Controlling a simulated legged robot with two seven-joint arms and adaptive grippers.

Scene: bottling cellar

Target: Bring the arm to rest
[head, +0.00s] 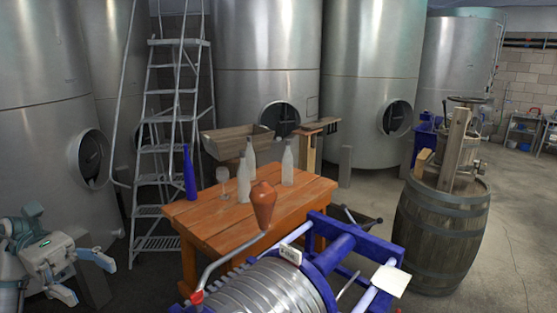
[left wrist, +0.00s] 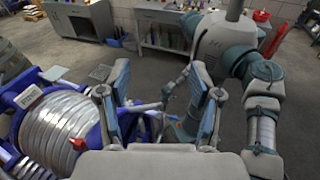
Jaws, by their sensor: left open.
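My left gripper (head: 84,277) is at the lower left of the head view, with its two blue-grey fingers spread apart and nothing between them. It hangs in the air to the left of the wooden table, apart from it. In the left wrist view the open fingers (left wrist: 162,112) frame an empty gap, with floor and parts of my own body beyond. My right gripper cannot be made out in either view.
A wooden table (head: 210,216) carries bottles, a glass and a brown vase (head: 263,205). A blue-framed machine with a ribbed metal drum (head: 265,289) stands in front. A metal ladder (head: 157,212), steel tanks (head: 265,40) and a barrel (head: 437,240) surround it.

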